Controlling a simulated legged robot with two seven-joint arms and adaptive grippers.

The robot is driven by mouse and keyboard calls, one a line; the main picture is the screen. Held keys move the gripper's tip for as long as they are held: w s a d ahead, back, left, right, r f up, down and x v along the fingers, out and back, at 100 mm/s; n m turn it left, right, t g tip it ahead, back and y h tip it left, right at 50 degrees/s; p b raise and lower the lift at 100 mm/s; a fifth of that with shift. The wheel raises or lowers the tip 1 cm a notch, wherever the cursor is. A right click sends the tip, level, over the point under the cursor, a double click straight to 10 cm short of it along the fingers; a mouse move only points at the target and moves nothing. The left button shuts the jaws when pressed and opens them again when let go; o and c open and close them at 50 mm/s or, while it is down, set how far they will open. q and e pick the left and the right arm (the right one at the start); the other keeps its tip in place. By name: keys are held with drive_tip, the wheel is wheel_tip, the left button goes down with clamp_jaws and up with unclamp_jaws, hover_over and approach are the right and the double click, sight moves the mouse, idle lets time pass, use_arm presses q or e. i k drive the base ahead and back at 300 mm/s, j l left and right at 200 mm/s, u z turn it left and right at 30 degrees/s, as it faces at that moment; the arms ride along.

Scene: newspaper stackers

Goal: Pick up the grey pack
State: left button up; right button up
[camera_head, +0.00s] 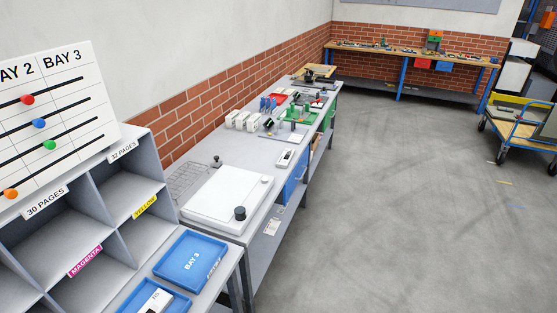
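I cannot pick out a grey pack with certainty in the head view. A white box-like item with dark markings (156,301) sits in a blue tray (179,304) at the bottom edge, partly cut off by the frame. A small white device with a dark panel (285,157) lies on the long bench. Neither of my grippers is in view.
A grey pigeonhole shelf (128,180) with page and colour labels stands at left, under a white board (50,120). The long bench (255,152) holds a white plate (228,199) and tools. A trolley (525,125) stands at right. The floor between is clear.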

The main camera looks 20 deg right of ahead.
sight(284, 161)
drive_tip(key=i+l+u, duration=0.15)
drive_tip(key=u, duration=0.25)
drive_tip(key=i+l+u, duration=0.1)
drive_tip(key=l+u, duration=0.35)
drive_tip(key=i+l+u, duration=0.2)
drive_tip(key=l, duration=0.6)
drive_tip(key=i+l+u, duration=0.15)
drive_tip(key=l, duration=0.65)
drive_tip(key=l+u, duration=0.2)
drive_tip(key=l, duration=0.6)
